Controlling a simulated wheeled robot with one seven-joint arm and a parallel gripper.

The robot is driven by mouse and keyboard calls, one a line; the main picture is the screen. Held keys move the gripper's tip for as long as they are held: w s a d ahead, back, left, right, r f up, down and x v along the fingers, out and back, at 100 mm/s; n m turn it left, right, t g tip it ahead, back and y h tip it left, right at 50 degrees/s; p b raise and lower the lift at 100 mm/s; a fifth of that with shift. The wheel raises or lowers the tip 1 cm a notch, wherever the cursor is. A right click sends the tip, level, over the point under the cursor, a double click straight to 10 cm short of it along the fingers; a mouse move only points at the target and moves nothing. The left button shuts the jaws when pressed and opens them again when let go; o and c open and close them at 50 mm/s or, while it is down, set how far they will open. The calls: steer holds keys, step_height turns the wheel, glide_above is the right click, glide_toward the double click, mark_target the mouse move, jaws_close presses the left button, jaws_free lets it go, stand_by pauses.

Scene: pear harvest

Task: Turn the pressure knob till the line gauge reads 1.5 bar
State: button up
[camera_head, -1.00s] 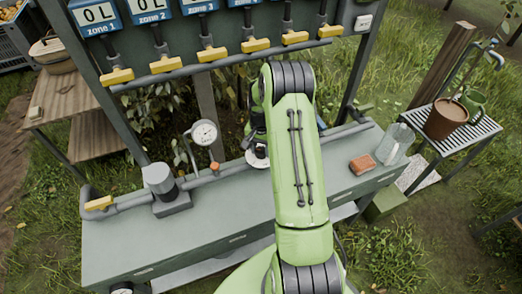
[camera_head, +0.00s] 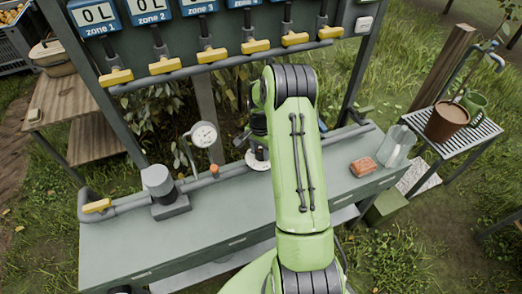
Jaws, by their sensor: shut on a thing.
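The line gauge (camera_head: 204,134) is a round white dial on a short stem, left of my arm above the bench pipe. Its needle is too small to read. My gripper (camera_head: 258,150) points down at the pipe, right of the gauge, partly hidden behind my green arm. It is shut on the pressure knob, which is mostly covered by the fingers. A pale round plate (camera_head: 257,164) shows beneath the gripper.
A grey pump-like cylinder (camera_head: 158,180) and a small orange cap (camera_head: 214,170) sit along the pipe. Yellow valve handles (camera_head: 205,54) line the pipe above. An orange-brown block (camera_head: 363,166) and a clear container (camera_head: 396,146) stand on the bench's right.

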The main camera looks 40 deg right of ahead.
mark_target(261, 152)
steer(key=o, duration=1.1)
steer(key=shift+c, duration=0.2)
step_height(261, 152, up, 16)
steer(key=p, duration=0.2)
steer(key=shift+f, duration=0.15)
